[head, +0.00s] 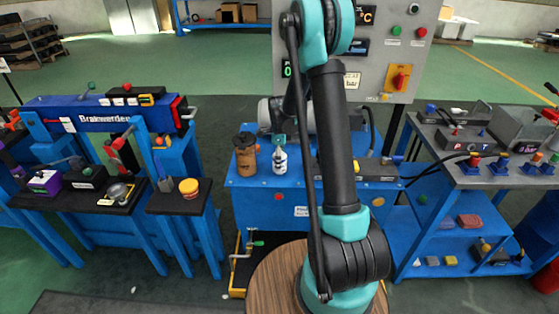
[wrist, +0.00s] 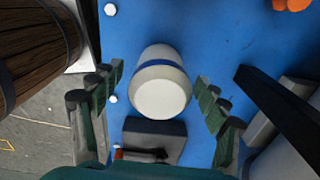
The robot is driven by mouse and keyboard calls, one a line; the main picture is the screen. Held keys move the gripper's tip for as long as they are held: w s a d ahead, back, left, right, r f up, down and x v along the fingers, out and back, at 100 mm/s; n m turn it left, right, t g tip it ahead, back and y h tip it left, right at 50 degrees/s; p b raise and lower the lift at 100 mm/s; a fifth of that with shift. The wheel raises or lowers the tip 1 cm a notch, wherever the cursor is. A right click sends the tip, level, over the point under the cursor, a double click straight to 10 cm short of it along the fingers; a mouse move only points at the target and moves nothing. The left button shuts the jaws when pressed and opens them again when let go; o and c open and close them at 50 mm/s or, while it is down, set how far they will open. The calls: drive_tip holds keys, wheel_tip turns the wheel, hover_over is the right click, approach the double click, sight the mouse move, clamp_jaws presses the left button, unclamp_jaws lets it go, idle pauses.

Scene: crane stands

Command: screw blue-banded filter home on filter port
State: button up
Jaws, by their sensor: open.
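In the wrist view the blue-banded filter (wrist: 160,92) is a white cylinder with a dark blue band, its pale round end turned to the camera, against a blue surface. My gripper (wrist: 160,78) is open, with a finger on each side of the filter and a visible gap to both. The filter port cannot be made out; the filter covers what lies behind it.
A dark grey block (wrist: 155,138) sits just below the filter, and a dark bar (wrist: 275,100) is at right. Wooden staves (wrist: 35,50) stand close at left.

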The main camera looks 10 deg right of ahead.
drive_tip(key=shift+c, duration=0.8)
drive_tip(key=n, duration=0.8)
drive_tip(key=shift+n, duration=0.4)
drive_tip(key=n, duration=2.2)
